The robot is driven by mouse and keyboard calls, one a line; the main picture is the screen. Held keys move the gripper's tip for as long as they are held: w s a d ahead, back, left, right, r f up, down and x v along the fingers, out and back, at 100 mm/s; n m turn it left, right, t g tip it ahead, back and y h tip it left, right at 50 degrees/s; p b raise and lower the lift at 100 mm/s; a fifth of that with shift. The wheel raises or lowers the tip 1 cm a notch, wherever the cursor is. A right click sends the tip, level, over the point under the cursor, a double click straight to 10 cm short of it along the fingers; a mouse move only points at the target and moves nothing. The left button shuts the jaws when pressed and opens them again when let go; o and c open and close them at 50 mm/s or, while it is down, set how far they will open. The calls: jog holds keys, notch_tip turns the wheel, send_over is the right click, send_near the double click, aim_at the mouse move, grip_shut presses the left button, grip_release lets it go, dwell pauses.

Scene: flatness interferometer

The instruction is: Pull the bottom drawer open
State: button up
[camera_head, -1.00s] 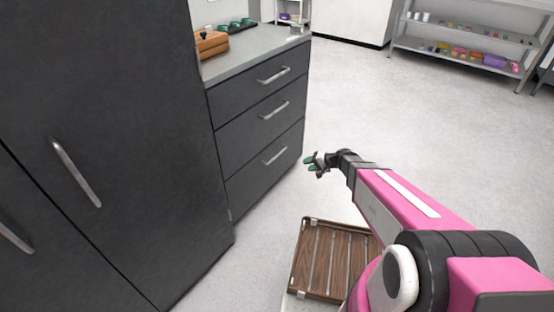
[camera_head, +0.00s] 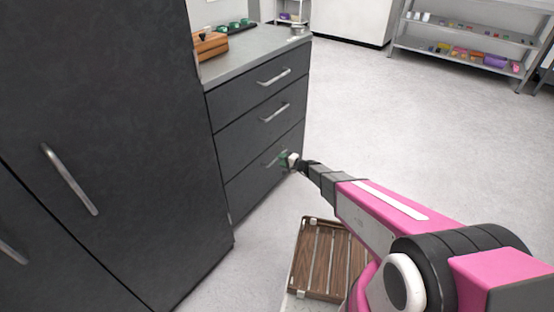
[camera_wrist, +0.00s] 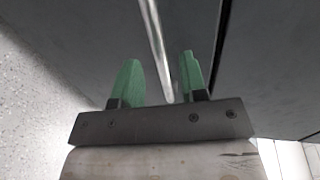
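The bottom drawer (camera_head: 250,182) is the lowest of three dark drawer fronts in the cabinet, and its front looks flush with the others. Its silver bar handle (camera_head: 271,159) is partly hidden by my gripper (camera_head: 286,161), which is at the handle's right end. In the wrist view, the handle (camera_wrist: 157,45) runs between the two green fingers of my gripper (camera_wrist: 160,80). The fingers are apart, with a gap on each side of the bar, which is nearer the right finger. I cannot tell how deep the bar sits between them.
The middle drawer handle (camera_head: 274,112) and top drawer handle (camera_head: 274,77) are above. A tall dark cabinet (camera_head: 110,120) stands at left. A brown slatted tray (camera_head: 325,265) is in front, below my arm. The floor (camera_head: 390,120) to the right is clear.

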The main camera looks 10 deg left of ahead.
jog(key=shift+x, duration=1.85)
grip_shut()
jog(key=shift+s+d, duration=0.1)
jog(key=shift+d, duration=0.05)
jog(key=f+v, duration=0.3)
jog(key=v, duration=1.1)
jog(key=d+f+v, duration=0.1)
jog(key=f+v, duration=0.2)
jog(key=v, duration=1.1)
jog(key=shift+s+d, duration=0.3)
jog(key=shift+s, duration=0.1)
grip_release()
